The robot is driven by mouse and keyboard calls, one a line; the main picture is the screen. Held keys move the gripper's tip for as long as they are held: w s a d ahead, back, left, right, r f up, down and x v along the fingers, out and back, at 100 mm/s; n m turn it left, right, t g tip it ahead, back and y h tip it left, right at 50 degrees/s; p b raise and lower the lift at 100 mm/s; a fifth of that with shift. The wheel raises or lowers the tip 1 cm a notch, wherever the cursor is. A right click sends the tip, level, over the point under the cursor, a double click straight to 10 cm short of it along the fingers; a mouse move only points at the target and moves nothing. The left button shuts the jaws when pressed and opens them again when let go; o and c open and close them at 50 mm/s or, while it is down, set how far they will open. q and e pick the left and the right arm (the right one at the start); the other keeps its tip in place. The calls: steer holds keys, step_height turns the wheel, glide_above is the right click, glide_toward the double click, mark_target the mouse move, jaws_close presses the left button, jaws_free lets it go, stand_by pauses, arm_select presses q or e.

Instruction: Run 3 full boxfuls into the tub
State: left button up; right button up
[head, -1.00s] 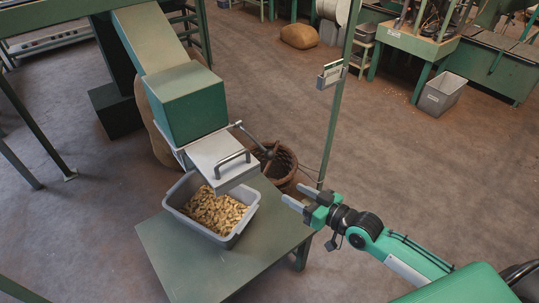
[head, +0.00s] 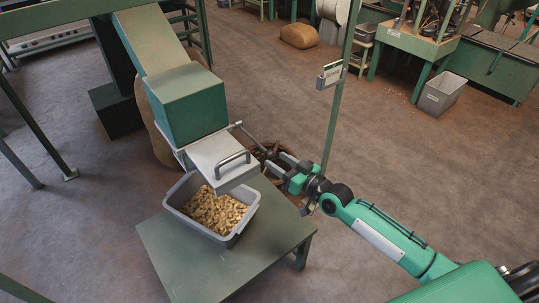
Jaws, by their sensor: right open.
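A grey tub (head: 236,238) with a layer of nuts (head: 213,211) stands on a green table (head: 180,268). Above its back part is the metal measuring box (head: 217,158) with a bar handle on its lid, under the green hopper (head: 189,104). A lever (head: 247,135) sticks out from the box's right side. My right gripper (head: 276,165) is open, right of the box and close to the lever's lower end. Whether it touches the lever I cannot tell. My left gripper is not in view.
A thin green post (head: 334,115) with a small sign rises just behind my right arm. Open floor lies to the right.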

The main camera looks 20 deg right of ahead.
mark_target(269, 154)
steer(key=shift+x, duration=2.2)
jaws_close()
